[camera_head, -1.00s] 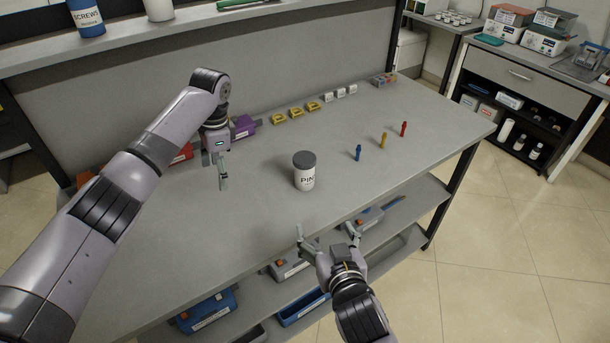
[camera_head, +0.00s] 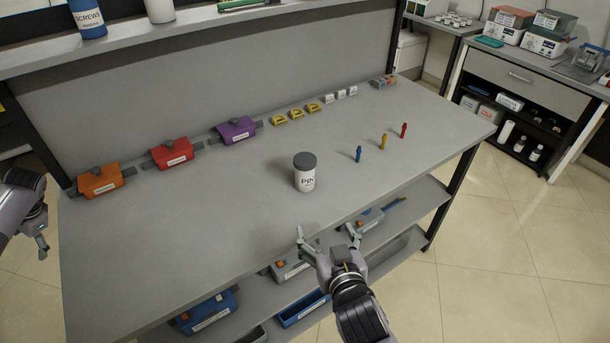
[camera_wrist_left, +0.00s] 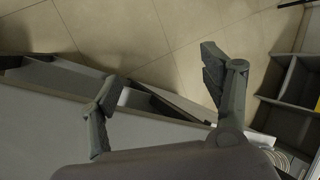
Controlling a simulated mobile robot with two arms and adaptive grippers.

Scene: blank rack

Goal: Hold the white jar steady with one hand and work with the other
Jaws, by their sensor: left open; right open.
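The white jar (camera_head: 305,180) with a dark grey lid stands upright near the middle of the grey table, its label partly readable. My left gripper (camera_head: 41,243) is at the far left edge of the head view, off the table's left end and well away from the jar. In the left wrist view my left gripper (camera_wrist_left: 160,100) is open with nothing between its fingers. My right gripper (camera_head: 328,240) is open and empty near the table's front edge, in front of the jar and apart from it.
Orange (camera_head: 100,181), red (camera_head: 172,153) and purple (camera_head: 236,130) boxes line the table's back left. Small yellow (camera_head: 296,114) and white (camera_head: 342,94) pieces continue the row. Blue (camera_head: 358,154), yellow (camera_head: 384,141) and red (camera_head: 403,130) pegs stand right of the jar. The front left tabletop is clear.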

